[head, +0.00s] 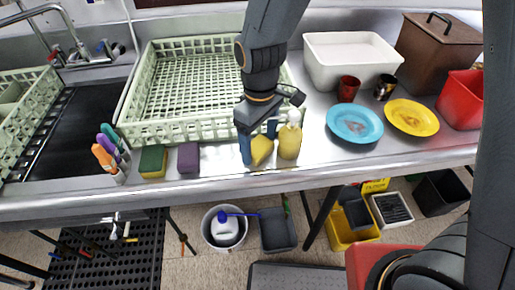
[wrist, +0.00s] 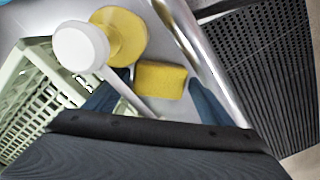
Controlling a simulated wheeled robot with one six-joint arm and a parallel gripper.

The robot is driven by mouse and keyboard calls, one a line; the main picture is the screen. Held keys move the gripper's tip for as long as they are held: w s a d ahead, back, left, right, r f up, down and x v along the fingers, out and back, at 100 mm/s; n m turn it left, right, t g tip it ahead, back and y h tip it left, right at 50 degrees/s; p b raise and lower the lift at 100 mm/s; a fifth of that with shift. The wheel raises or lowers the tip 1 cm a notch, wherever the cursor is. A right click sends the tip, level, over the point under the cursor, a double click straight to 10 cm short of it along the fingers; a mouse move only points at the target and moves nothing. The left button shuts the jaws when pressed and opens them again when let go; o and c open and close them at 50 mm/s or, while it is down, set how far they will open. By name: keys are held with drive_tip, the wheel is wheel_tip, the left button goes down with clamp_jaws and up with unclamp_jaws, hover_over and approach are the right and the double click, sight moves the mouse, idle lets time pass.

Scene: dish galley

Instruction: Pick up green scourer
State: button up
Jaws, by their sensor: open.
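The green scourer (head: 152,159), a block with a green top and a yellow lower layer, lies on the steel counter left of a purple sponge (head: 188,157). It does not show in the wrist view. My gripper (head: 259,148) is open, well to the right of the green scourer, at the counter's front. A yellow sponge (head: 263,151) lies between its fingers; it also shows in the wrist view (wrist: 160,80). I cannot tell whether the fingers touch it.
A yellow bottle with a white top (head: 289,141) stands close right of my gripper. A pale green dish rack (head: 190,90) stands behind. Brush handles (head: 107,152) stand left of the scourer. Blue (head: 355,123) and yellow plates (head: 411,117) lie right. The counter's front edge is close.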

sight(256, 148)
drive_tip(key=c, duration=0.9)
drive_tip(key=shift+r, duration=0.2)
drive_tip(key=shift+r, duration=0.6)
drive_tip(key=r, duration=0.1)
drive_tip(key=r+b, duration=0.1)
drive_tip(key=r, duration=0.1)
drive_tip(key=a+r+b, duration=0.1)
drive_tip(key=r, duration=0.1)
drive_tip(key=shift+s+r, duration=0.25)
drive_tip(key=shift+s, duration=0.05)
drive_tip(key=s+a+b, duration=0.3)
drive_tip(key=s+a, duration=0.7)
drive_tip(key=a, duration=0.3)
drive_tip(key=shift+a, duration=0.35)
